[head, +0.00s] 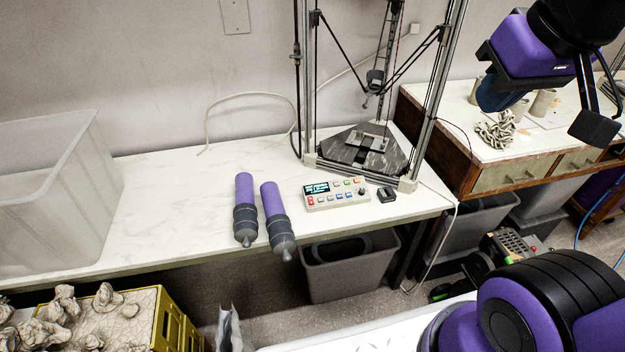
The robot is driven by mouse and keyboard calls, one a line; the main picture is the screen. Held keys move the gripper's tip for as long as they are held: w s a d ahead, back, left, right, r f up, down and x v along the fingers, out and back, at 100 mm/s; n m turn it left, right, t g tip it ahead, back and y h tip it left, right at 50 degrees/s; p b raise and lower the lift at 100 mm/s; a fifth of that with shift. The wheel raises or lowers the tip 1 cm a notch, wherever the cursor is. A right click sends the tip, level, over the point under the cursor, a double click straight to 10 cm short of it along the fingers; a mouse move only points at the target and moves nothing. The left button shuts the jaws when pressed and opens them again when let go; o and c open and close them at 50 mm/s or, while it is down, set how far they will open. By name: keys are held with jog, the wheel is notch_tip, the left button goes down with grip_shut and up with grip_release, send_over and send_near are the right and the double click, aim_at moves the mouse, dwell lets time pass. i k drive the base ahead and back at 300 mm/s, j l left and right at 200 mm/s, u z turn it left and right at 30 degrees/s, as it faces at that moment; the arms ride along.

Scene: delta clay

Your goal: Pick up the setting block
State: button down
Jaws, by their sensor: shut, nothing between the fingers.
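A small dark block (386,195), which looks like the setting block, lies on the white bench top (160,200). It is just right of the button-covered control box (337,194) and close to the front right post of the delta printer. It is small in view, and its finer shape cannot be made out. My gripper (497,100) is at the upper right, high up and well to the right of the block. It is shut and empty, and nothing touches the block.
Two purple-and-black cylinders (245,210) (276,220) lie left of the control box. The delta printer (362,150) stands behind it. A translucent bin (60,195) fills the bench's left end. A second table (490,150) holds clay pieces (497,130). A grey bin (350,270) stands below the bench.

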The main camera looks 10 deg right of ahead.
aim_at(359, 133)
jog(key=i+l+u, duration=0.5)
jog(key=i+l, duration=0.3)
